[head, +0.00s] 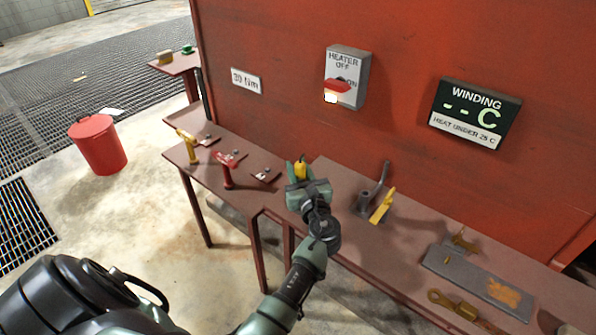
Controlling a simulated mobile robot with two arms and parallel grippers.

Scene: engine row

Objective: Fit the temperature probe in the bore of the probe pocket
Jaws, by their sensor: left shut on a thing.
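My left gripper (302,179) is over the red-brown bench, near its back edge by the red wall. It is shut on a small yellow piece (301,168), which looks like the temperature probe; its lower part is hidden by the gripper. To the right, a dark grey round fitting with a bent upright pipe (367,200) stands on the bench, apart from the gripper. It may be the probe pocket; I cannot make out its bore. A yellow plate (383,206) stands tilted beside it. My right gripper is not in view.
Left of the gripper are small plates (265,175), a red-handled valve (228,169) and a yellow-handled one (187,145). A grey tray (450,272) and a brass tool (455,304) lie at right. The wall carries a heater switch (347,78) and a winding display (475,113).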

